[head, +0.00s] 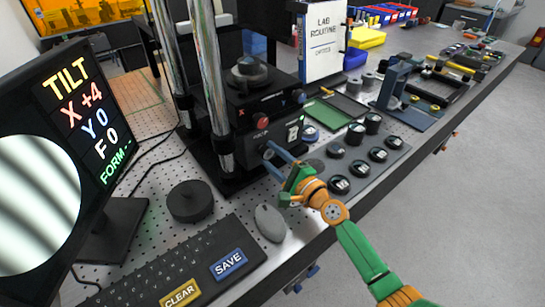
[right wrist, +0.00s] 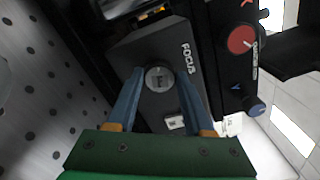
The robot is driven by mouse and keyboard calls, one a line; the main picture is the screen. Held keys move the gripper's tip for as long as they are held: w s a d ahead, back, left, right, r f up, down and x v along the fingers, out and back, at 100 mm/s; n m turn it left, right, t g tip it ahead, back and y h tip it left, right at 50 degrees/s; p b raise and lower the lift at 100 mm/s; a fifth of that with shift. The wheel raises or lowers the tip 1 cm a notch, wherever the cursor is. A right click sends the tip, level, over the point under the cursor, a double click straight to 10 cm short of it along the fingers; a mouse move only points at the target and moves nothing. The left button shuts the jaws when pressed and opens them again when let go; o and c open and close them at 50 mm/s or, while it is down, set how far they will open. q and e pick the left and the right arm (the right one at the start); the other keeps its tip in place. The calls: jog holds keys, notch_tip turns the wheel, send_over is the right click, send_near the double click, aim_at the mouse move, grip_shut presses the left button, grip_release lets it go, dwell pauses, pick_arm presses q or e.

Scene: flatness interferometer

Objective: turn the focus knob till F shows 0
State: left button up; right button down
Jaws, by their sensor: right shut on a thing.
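The monitor (head: 100,152) at the left in the head view reads TILT, X +4, Y 0, F 0, and FORM with dashes. Its round area shows broad blurred light and dark bands. The focus knob (right wrist: 160,79) is a small round grey knob on the dark housing, beside the word FOCUS in the right wrist view. My right gripper (right wrist: 161,76) is shut on it, with one blue finger on each side. In the head view the right gripper (head: 269,151) reaches the instrument's front, and its fingers hide the knob. My left gripper is not in view.
A red knob (right wrist: 241,39) and a blue knob (right wrist: 255,106) sit on the instrument beside the focus housing. A keyboard (head: 180,270), mouse (head: 270,222) and black puck (head: 190,201) lie in front. A tray of round black pieces (head: 357,168) is close right of my arm.

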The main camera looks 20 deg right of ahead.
jog(key=shift+r, duration=0.1)
jog(key=c, duration=0.6)
grip_release()
jog(key=o, duration=0.3)
jog(key=shift+w, duration=0.1)
jog(key=v, duration=0.7)
dwell(0.5)
